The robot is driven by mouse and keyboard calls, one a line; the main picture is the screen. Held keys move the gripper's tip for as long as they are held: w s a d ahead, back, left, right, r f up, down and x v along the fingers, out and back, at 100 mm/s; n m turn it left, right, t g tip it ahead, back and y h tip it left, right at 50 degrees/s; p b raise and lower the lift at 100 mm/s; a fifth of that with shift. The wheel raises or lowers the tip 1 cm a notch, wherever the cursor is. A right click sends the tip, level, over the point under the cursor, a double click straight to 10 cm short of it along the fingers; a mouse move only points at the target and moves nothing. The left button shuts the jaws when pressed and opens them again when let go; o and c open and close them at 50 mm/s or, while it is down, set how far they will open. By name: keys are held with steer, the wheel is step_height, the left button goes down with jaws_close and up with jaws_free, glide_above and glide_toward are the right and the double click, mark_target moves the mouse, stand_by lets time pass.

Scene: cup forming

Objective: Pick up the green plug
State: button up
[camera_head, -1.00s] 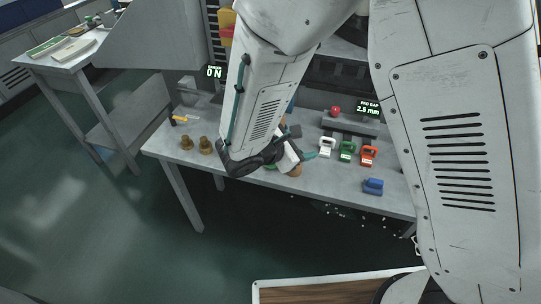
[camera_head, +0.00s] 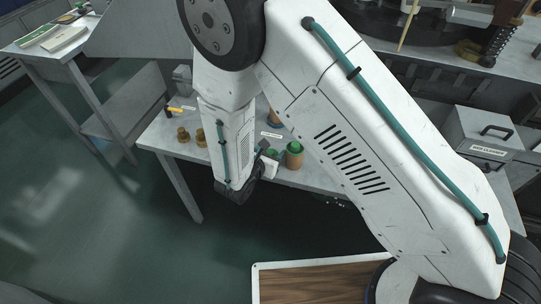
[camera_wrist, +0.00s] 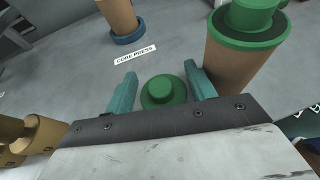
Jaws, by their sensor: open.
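A green plug (camera_wrist: 163,92), round with a flange and a raised knob, sits low on the grey table in the wrist view. My gripper (camera_wrist: 160,69) is open, with one teal finger on each side of the plug. I cannot tell whether the fingers touch it. A second green piece (camera_wrist: 252,18) sits on top of a brown cylinder (camera_wrist: 234,62) just right of the right finger. In the head view this topped cylinder (camera_head: 294,159) stands right of my wrist, and my arm hides much of the table.
A brown cylinder on a blue ring (camera_wrist: 128,36) stands beyond the "CORE PRESS" label (camera_wrist: 134,55). Brass pieces (camera_wrist: 25,138) are close at the left in the wrist view. Bare table lies at the upper left.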

steer(key=shift+w+d+f, duration=0.3)
steer(key=shift+w+d, duration=0.05)
steer(key=shift+w, duration=0.15)
steer(key=c, duration=0.6)
steer(key=shift+c, duration=0.2)
steer(key=shift+r, duration=0.1)
